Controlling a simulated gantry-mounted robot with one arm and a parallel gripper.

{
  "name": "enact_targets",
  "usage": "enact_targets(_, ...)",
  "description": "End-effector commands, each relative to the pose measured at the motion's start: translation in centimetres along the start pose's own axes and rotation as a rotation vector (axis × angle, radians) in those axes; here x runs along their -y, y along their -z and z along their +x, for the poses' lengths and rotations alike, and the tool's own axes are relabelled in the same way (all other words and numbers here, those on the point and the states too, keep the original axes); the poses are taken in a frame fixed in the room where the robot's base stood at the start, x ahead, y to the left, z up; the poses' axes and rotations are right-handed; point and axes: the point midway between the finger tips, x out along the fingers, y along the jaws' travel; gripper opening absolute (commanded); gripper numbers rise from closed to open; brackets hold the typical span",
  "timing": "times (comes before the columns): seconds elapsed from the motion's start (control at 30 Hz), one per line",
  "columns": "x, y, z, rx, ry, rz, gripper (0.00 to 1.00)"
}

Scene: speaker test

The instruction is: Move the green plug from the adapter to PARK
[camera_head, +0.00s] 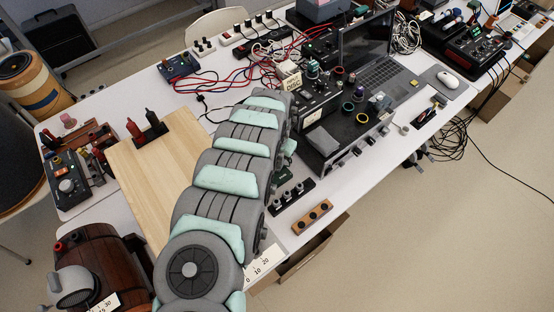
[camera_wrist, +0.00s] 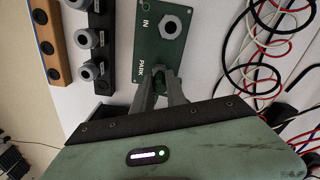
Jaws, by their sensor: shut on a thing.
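A dark green panel (camera_wrist: 150,45) in the wrist view carries the labels IN and PARK. A silver ringed socket (camera_wrist: 172,26) with a dark, empty-looking centre sits beside IN. My gripper (camera_wrist: 159,77) is at the panel's lower end, right beside the word PARK. Its fingers are shut on the green plug (camera_wrist: 158,70), of which only a small dark green part shows between the fingertips. I cannot tell how deep the plug sits at PARK. In the head view my arm hides the gripper and most of the panel. I cannot make out which object is the adapter.
Left of the panel in the wrist view are a black strip (camera_wrist: 101,45) with silver sockets and a wooden strip (camera_wrist: 47,40). Red, black and white cables (camera_wrist: 275,50) lie close on the right. A wooden board (camera_head: 150,165) and amplifier (camera_head: 350,135) flank my arm in the head view.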

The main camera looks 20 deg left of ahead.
Motion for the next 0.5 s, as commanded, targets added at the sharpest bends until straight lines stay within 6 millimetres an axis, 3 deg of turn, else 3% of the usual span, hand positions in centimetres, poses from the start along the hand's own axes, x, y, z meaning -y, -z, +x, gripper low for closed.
enact_targets(0.37, -0.05, -0.07, 0.84, 0.001, -0.001, 0.0, 0.0)
enact_targets(0.4, -0.04, -0.07, 0.81, 0.001, -0.001, 0.0, 0.18)
enact_targets(0.5, -0.04, -0.06, 0.76, 0.001, -0.001, 0.0, 0.27)
